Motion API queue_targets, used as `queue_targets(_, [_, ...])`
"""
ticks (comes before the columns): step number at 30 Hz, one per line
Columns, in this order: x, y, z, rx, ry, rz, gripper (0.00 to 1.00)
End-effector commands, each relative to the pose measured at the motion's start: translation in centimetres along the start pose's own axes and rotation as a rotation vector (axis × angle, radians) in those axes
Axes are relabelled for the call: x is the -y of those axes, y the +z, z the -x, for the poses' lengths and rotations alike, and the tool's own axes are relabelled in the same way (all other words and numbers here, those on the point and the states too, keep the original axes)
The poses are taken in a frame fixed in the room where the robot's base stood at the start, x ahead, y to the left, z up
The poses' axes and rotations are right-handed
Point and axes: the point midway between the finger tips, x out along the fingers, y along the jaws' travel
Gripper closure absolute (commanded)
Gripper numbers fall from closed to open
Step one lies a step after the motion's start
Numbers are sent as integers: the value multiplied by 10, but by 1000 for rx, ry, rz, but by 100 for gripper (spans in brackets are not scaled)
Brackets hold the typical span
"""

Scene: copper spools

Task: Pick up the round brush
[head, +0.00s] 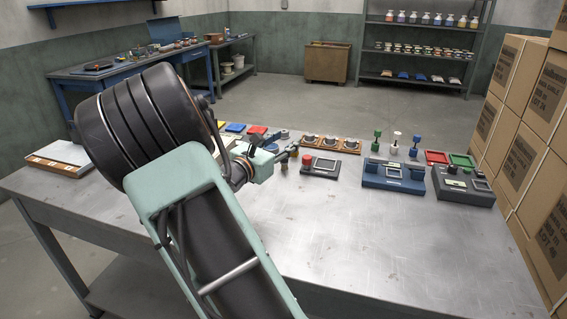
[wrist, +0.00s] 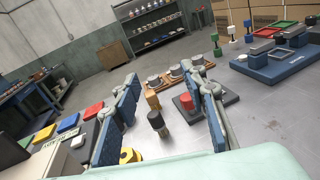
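My gripper (wrist: 168,95) is open, its two blue-padded fingers spread apart in the wrist view. Between and below the fingers stands a small upright cylinder with a black top and brown lower part (wrist: 157,123); it may be the round brush, but I cannot tell for sure. A wooden-coloured cylinder (wrist: 153,101) stands just beyond it. Neither is gripped. In the head view my gripper (head: 275,155) is low over the middle of the metal table (head: 370,240), partly hidden by my arm.
A grey device with a red knob (head: 320,165) stands close right of the gripper. A yellow ring (wrist: 130,156) lies near the left finger. Wooden trays with spools (head: 331,143) are behind. Blue fixtures (head: 394,175) stand right. The table's front right is clear.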

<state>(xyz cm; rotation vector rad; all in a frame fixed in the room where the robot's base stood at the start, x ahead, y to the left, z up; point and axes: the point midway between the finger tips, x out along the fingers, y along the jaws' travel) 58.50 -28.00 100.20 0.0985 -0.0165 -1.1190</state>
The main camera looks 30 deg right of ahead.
Motion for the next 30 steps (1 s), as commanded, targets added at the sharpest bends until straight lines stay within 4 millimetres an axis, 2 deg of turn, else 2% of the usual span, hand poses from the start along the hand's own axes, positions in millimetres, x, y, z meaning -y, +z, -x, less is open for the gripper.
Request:
queue_targets(1, [-13, -11, 0, 12, 40, 33, 60])
queue_targets(3, [-26, -18, 1, 22, 82, 61, 60])
queue_targets(6, [-37, -27, 2, 29, 116, 83, 60])
queue_targets(8, [-39, -35, 2, 30, 123, 88, 60])
queue_targets(19, [-31, -110, -1, 30, 122, 88, 60])
queue_targets(21, [-33, -103, -14, 32, 120, 83, 60])
queue_targets(30, [-36, -103, -39, 31, 120, 84, 60])
